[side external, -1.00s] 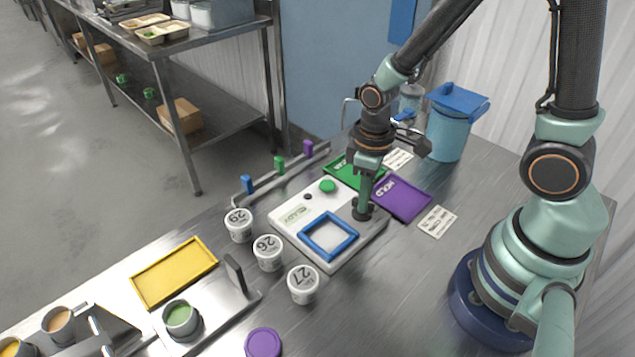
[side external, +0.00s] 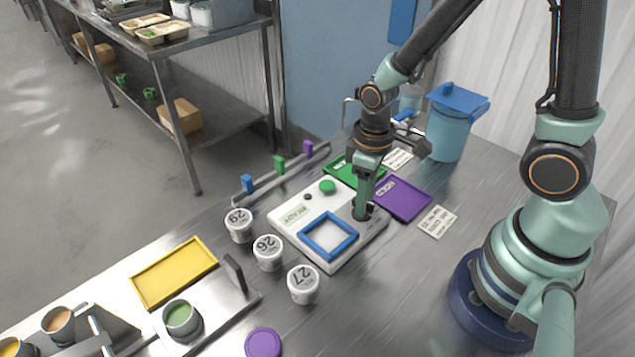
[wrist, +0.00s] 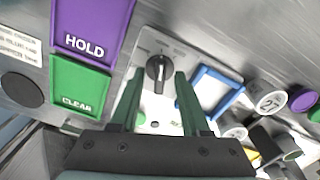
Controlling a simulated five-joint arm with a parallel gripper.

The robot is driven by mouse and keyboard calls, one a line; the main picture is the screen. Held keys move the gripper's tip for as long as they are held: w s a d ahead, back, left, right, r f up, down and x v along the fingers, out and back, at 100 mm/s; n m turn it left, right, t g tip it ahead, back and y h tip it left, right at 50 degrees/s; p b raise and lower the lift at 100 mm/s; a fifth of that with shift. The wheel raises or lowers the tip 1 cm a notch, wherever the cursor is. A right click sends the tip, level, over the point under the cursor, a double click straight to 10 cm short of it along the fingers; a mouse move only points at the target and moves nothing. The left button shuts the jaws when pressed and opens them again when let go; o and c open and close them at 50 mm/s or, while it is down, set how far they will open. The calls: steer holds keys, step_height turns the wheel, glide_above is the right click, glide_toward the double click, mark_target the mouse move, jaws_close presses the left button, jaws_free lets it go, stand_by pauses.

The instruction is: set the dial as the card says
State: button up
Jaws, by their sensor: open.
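The dial (wrist: 157,73) is a black round knob on the white panel of the scale-like machine (side external: 287,215). In the wrist view a light mark shows near its top, and the small labels around it are too blurred to read. My gripper (wrist: 156,82) is open, with its two green fingers on either side of the knob; I cannot tell whether they touch it. In the side view my gripper (side external: 364,207) points down at the dial and mostly hides it. A white printed card (side external: 437,222) lies on the table to the right; its text is too small to read.
A purple HOLD tray (side external: 402,199) and a green CLEAR tray (wrist: 80,92) lie beside the machine. A blue square frame (side external: 328,235) sits on it, near a green button (side external: 327,186). Numbered white tubs (side external: 268,252) stand in front. A blue bin (side external: 447,130) stands behind.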

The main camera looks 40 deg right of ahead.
step_height(320, 180, up, 12)
stand_by(0.6)
step_height(320, 180, up, 8)
steer(key=d+m+t, duration=0.3)
steer(key=m+t, duration=0.1)
steer(key=t, duration=0.1)
steer(key=shift+t, duration=0.3)
